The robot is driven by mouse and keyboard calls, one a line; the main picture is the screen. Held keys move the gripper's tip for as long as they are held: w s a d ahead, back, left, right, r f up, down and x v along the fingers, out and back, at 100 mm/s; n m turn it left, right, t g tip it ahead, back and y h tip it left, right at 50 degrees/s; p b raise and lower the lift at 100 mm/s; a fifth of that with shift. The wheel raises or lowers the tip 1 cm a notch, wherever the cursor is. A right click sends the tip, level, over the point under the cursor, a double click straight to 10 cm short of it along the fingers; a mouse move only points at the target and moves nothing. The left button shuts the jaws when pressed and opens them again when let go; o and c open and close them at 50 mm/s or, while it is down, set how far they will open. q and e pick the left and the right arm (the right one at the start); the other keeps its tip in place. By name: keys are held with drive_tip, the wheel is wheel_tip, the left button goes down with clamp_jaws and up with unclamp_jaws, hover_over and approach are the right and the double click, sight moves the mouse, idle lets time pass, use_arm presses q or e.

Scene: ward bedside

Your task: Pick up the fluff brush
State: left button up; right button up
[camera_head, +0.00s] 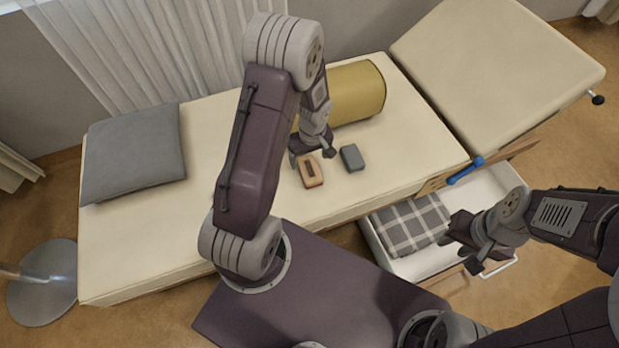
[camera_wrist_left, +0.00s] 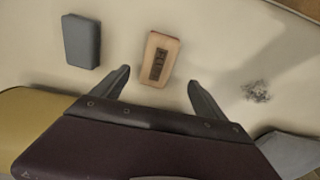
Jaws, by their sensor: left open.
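The fluff brush (camera_head: 311,172) looks like a small light-wood block with a dark inset on its top face. It lies on the cream mattress near its front edge. In the left wrist view the brush (camera_wrist_left: 158,61) lies ahead of the fingertips, roughly between their lines, and appears clear of both fingers. My left gripper (camera_head: 311,157) is open and empty, just behind the brush in the head view; its two fingers also show in the left wrist view (camera_wrist_left: 158,78). My right gripper (camera_head: 459,255) appears open and empty beside the drawer, away from the brush.
A grey block (camera_head: 352,158) lies close beside the brush. A yellow bolster (camera_head: 357,92) and a grey pillow (camera_head: 133,152) rest on the mattress (camera_head: 215,130). A grey fluffy patch (camera_wrist_left: 256,92) shows on it. An open drawer (camera_head: 420,262) holds a checked cloth (camera_head: 410,222). A blue bar (camera_head: 465,170) sits above.

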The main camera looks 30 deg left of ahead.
sight(310, 169)
use_arm(q)
wheel_tip(310, 169, down, 4)
drive_tip(key=shift+w+a+r+b, duration=0.15)
drive_tip(key=shift+r+b, duration=0.05)
drive_tip(key=shift+b, duration=0.85)
drive_tip(key=f+b, duration=0.2)
drive_tip(key=f, duration=0.3)
drive_tip(key=shift+w+f+b, duration=0.2)
drive_tip(key=shift+w+b, duration=0.2)
drive_tip(key=shift+r, duration=0.15)
drive_tip(key=c, duration=1.5)
